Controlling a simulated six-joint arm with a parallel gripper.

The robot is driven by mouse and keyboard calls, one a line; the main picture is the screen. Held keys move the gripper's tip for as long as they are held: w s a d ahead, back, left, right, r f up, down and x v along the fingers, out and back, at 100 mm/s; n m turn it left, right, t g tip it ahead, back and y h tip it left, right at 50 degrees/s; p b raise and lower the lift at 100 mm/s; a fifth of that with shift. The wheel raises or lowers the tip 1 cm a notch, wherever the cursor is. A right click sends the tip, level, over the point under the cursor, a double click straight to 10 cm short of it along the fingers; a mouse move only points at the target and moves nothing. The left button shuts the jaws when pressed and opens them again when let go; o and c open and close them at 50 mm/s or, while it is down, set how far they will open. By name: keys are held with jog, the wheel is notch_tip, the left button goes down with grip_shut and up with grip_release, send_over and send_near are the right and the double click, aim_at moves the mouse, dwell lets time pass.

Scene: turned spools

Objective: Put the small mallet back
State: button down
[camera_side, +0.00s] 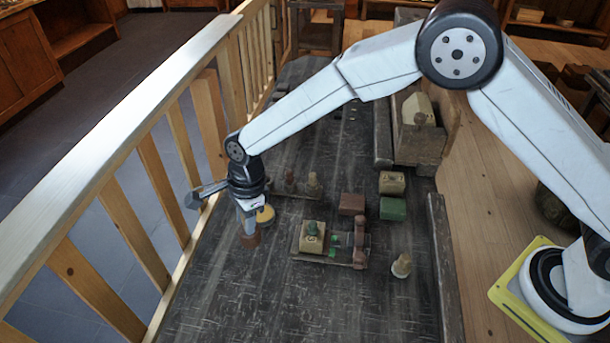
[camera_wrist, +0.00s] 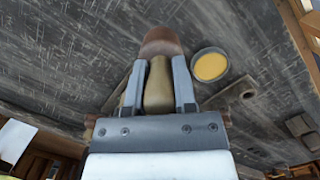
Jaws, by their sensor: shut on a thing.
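My gripper (camera_side: 248,222) is at the left side of the dark table, near the railing. In the wrist view my gripper (camera_wrist: 158,66) is shut on the tan shaft of a piece with a rounded red-brown head, which looks like the small mallet (camera_wrist: 161,43). In the side view the red-brown head of the mallet (camera_side: 251,239) shows just below the fingers. I cannot tell whether it touches the table. A round yellow-topped dish (camera_side: 265,214) is close beside my gripper on the right; it also shows in the wrist view (camera_wrist: 209,66).
A wooden rack (camera_side: 294,191) with upright pegs stands behind. A low tray (camera_side: 325,262) right of my gripper bears a cream block with a green knob. Red-brown (camera_side: 352,204) and green (camera_side: 393,208) blocks and a pale spool (camera_side: 401,266) stand farther right. The front table is clear.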

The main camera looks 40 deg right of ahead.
jog(key=shift+w+a+f, duration=0.1)
jog(key=shift+w+f, duration=0.1)
jog(key=shift+f, duration=0.05)
jog(key=shift+w+f, duration=0.1)
jog(key=shift+f, duration=0.1)
jog(key=shift+w+a+f, duration=0.1)
jog(key=shift+f, duration=1.45)
jog(key=shift+f, duration=0.1)
jog(key=shift+c, duration=2.1)
grip_release()
notch_tip(320, 180, up, 12)
jog(key=d, duration=0.2)
jog(key=shift+a, duration=0.1)
